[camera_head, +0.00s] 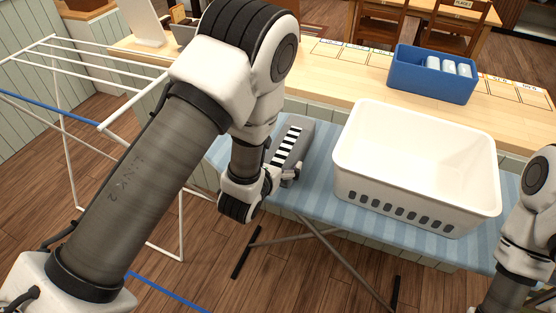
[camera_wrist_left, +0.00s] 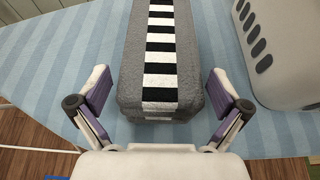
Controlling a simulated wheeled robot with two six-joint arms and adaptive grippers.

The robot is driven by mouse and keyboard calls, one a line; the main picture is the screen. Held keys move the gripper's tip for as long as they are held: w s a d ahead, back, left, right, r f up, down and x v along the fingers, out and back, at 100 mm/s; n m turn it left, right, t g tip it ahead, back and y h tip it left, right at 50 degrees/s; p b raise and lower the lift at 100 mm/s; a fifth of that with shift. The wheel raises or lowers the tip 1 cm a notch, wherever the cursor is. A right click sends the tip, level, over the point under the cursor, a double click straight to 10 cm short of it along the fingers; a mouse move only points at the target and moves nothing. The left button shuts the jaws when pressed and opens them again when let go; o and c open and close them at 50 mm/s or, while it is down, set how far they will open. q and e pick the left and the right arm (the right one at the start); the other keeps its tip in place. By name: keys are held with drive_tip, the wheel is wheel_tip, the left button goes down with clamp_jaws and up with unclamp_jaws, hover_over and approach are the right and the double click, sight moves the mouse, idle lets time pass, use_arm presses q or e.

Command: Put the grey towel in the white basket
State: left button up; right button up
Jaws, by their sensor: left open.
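The grey towel (camera_head: 290,144) is a folded block with a black-and-white striped band, lying on the blue striped ironing board (camera_head: 320,190). It also shows in the left wrist view (camera_wrist_left: 188,60). The white basket (camera_head: 365,170) stands on the board to the right of the towel and looks empty. Its slotted side shows at the top right of the left wrist view (camera_wrist_left: 290,75). My left gripper (camera_head: 282,178) is open at the near end of the towel. In the left wrist view its fingers (camera_wrist_left: 159,100) are spread on either side of that end. My right gripper is out of view.
A blue bin (camera_head: 405,72) with white items stands on the wooden counter (camera_head: 330,75) behind the basket. A white drying rack (camera_head: 90,66) stands at the left. Part of my right arm is at the right edge, near the basket.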

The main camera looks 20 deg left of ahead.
use_arm(q)
drive_tip(key=shift+r, duration=0.1)
drive_tip(key=shift+s, duration=0.3)
drive_tip(key=b+v, duration=0.1)
drive_tip(key=v, duration=0.2)
drive_tip(key=shift+s, duration=0.3)
drive_tip(key=p+v, duration=0.7)
drive_tip(key=p, duration=0.2)
drive_tip(key=shift+s+r, duration=0.25)
drive_tip(key=shift+s, duration=0.1)
